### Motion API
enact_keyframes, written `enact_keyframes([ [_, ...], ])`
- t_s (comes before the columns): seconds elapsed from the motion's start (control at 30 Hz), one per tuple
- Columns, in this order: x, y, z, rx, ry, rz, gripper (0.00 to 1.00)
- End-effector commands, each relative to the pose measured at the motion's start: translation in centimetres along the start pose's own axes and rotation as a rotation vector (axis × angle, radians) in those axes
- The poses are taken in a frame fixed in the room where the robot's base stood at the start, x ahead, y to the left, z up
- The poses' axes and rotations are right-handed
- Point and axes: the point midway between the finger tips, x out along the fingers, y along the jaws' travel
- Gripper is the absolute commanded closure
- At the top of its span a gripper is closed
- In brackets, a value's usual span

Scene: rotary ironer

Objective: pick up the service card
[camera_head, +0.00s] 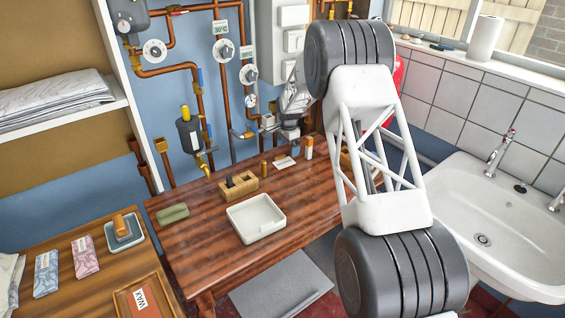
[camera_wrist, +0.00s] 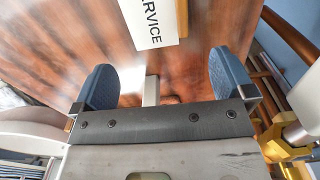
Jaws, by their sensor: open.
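In the head view my gripper (camera_head: 290,133) hangs above the table's back.
An orange and white tube (camera_head: 308,147) and a small brown cylinder (camera_head: 264,169) stand close to the card. A wooden block holder (camera_head: 239,186), a white tray (camera_head: 256,218) and a green bar (camera_head: 173,214) are farther left. Pipes and valves (camera_head: 222,28) line the wall behind.

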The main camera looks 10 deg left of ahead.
Motion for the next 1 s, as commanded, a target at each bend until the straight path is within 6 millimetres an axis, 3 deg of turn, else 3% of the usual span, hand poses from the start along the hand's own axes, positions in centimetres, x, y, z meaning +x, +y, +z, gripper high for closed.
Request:
enact_keyframes([
  [0.53,0.9,0.1,0.1,0.000,0.000,0.001,0.00],
  [1.0,5.3,0.1,0.4,0.000,0.000,0.000,0.00],
])
